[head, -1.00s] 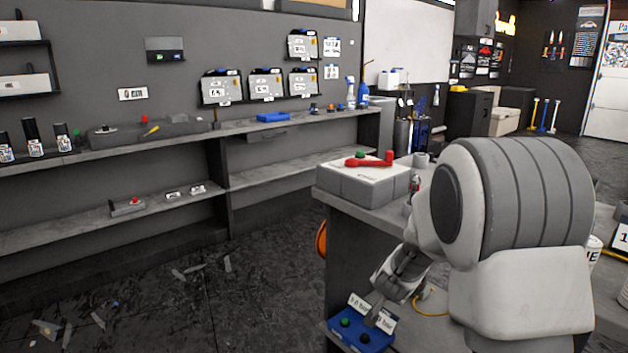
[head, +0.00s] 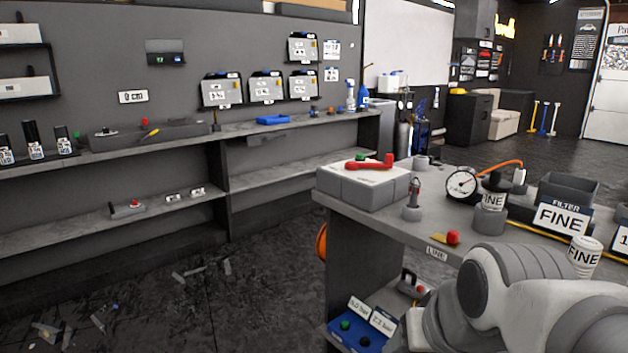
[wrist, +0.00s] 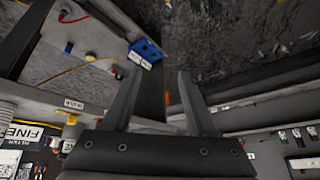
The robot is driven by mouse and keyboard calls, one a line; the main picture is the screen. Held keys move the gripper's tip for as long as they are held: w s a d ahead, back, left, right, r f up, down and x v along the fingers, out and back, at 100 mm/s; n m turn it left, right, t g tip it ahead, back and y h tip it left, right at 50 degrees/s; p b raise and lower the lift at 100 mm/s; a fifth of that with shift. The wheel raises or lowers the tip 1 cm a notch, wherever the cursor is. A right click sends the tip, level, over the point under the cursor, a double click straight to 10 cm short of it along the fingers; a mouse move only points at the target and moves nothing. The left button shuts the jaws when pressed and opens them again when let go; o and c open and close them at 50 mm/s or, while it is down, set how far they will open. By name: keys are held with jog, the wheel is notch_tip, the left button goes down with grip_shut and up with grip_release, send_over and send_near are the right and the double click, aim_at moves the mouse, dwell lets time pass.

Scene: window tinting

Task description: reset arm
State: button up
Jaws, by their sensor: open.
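My arm is at the lower right of the head view, in front of the workbench (head: 400,222); my gripper is hidden or out of frame there. In the wrist view my gripper (wrist: 158,78) shows two dark fingers apart with nothing between them. Beyond the fingertips is a blue box with labels (wrist: 146,52) on the lower level. The same blue box (head: 360,338) shows at the bottom of the head view, with a green and a dark knob.
On the bench stand a grey box with a red lever (head: 362,178), a pressure gauge (head: 462,185), a filter bin labelled FINE (head: 562,215) and a red-yellow piece (head: 453,237). Wall shelves (head: 290,128) run along the left. The floor (head: 260,285) between is open, with scattered scraps.

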jog(key=s+d, duration=0.1)
jog(key=s, duration=0.4)
notch_tip(320, 180, up, 25)
jog(key=p, duration=2.4)
jog(key=shift+w+f+n+h+p, duration=0.2)
jog(key=shift+w+n+h+p, duration=0.1)
jog(key=shift+h+p, duration=0.1)
jog(key=shift+d, duration=0.1)
